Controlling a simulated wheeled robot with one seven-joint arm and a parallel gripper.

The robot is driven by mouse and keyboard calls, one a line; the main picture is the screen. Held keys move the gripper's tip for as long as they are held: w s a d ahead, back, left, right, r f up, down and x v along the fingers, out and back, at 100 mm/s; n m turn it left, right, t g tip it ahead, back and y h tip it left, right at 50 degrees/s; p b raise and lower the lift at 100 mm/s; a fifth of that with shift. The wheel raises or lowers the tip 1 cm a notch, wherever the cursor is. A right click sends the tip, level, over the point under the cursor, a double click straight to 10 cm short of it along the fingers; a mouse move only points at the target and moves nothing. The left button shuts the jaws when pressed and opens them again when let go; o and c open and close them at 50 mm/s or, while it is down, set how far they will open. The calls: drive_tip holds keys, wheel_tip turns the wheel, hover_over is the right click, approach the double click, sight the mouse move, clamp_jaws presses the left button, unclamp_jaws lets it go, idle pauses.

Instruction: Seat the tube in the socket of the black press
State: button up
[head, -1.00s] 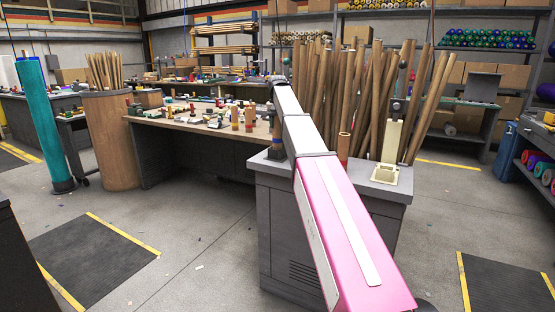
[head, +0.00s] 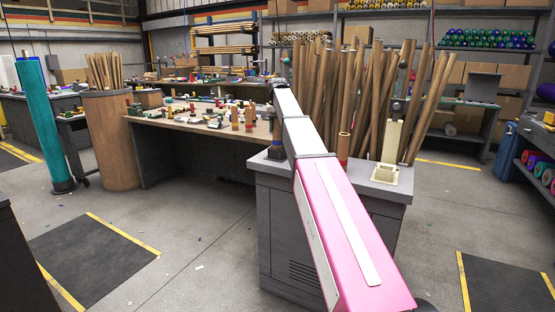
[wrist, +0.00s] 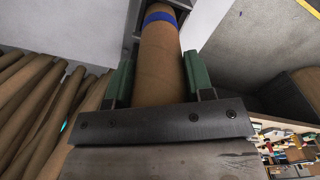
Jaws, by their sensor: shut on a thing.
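My gripper (wrist: 159,66) has two green-padded fingers, one on each side of a brown cardboard tube (wrist: 160,45), and is shut on it. The tube has a blue band (wrist: 160,17) near its far end. Dark parts (wrist: 138,22) show beside that end, but I cannot tell whether the tube touches them or sits in a socket. In the head view a dark upright thing, perhaps the black press (head: 277,150), stands at the left back corner of the grey cabinet (head: 285,215), partly behind my arm. The gripper and held tube cannot be made out there.
A cream press (head: 390,160) stands on the cabinet's right side. A short brown tube with a red band (head: 343,147) stands between it and my arm. Many long brown tubes (head: 330,90) lean behind. A cluttered workbench (head: 175,122) is at left. The floor in front is clear.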

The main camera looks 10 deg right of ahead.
sight(278, 133)
drive_tip(key=shift+f, duration=1.75)
idle(1.8)
drive_tip(key=o, duration=1.1)
drive_tip(key=shift+c, duration=0.9)
drive_tip(key=shift+c, duration=0.8)
drive_tip(key=o, duration=0.6)
